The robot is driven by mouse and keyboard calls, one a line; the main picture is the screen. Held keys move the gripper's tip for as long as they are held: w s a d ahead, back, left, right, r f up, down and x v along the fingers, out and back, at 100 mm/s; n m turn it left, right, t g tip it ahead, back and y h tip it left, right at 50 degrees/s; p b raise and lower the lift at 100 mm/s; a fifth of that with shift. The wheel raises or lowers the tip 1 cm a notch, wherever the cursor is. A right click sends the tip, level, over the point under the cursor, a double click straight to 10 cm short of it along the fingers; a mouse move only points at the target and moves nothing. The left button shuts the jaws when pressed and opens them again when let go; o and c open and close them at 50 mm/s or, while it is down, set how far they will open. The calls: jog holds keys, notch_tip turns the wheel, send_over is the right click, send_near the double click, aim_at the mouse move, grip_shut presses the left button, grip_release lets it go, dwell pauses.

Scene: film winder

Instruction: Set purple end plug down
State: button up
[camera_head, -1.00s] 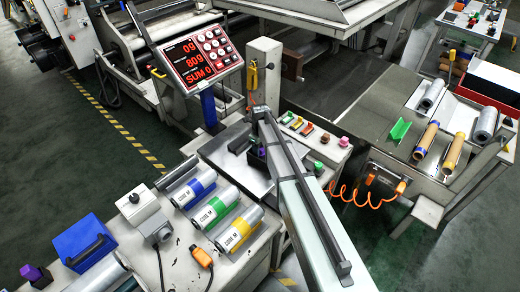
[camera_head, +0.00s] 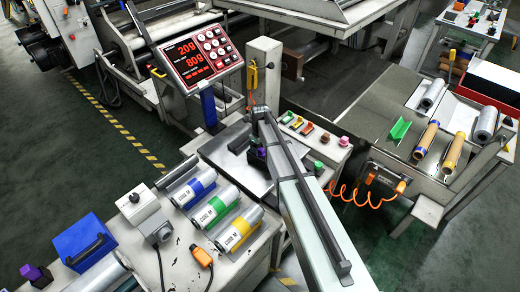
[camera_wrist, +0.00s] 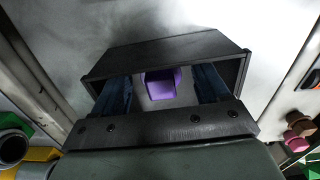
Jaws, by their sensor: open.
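The purple end plug (camera_wrist: 160,84) shows in the wrist view between my gripper's two dark fingers, with a gap on each side. Behind it is the pale metal plate (camera_head: 228,158), and the plug appears to rest there. My gripper (camera_wrist: 160,92) is open around the plug. In the head view, a small purple part (camera_head: 262,152) shows beside my arm over the plate. My arm hides part of the plug and plate there.
The display (camera_head: 190,58) stands behind the plate. Rolls with blue, green and yellow labels (camera_head: 218,207) lie at the front left. Coloured plugs (camera_head: 308,129) sit in a row to the right. A post (camera_head: 264,75) rises close behind my gripper.

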notch_tip(320, 180, up, 12)
dwell(0.6)
dwell(1.2)
